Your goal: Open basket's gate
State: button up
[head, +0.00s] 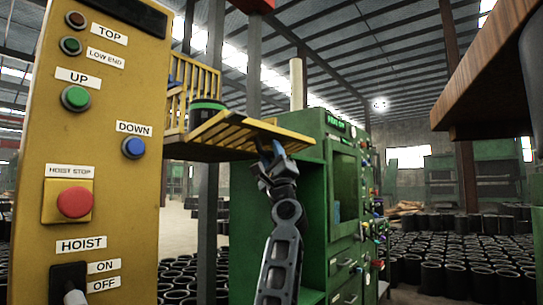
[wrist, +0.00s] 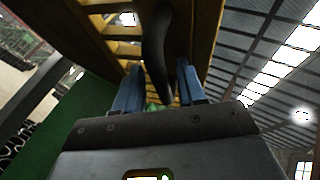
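The yellow basket (head: 178,152) is raised behind the hoist panel, with an upright slatted side (head: 207,75). Its slatted gate (head: 235,130) leans outward, nearly flat, toward the right. A black sleeve with a green band (head: 207,110) stands in the basket. My gripper (head: 270,150) is at the gate's outer end, reaching up from below. In the wrist view, a dark curved handle (wrist: 157,45) on the yellow slatted frame (wrist: 205,25) comes down between the two blue fingers (wrist: 158,82). The fingers are apart, one on each side of the handle; firm contact is not visible.
The yellow hoist panel (head: 120,190) with buttons and a switch fills the left. A green machine (head: 335,190) stands directly behind and right of my arm. Many black sleeves (head: 460,260) cover the floor at right. A brown tabletop edge (head: 490,70) juts in at upper right.

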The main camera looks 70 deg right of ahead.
jog(key=v, duration=0.7)
jog(key=shift+a+f, duration=0.2)
jog(key=shift+f, duration=0.1)
jog(key=shift+s, duration=0.15)
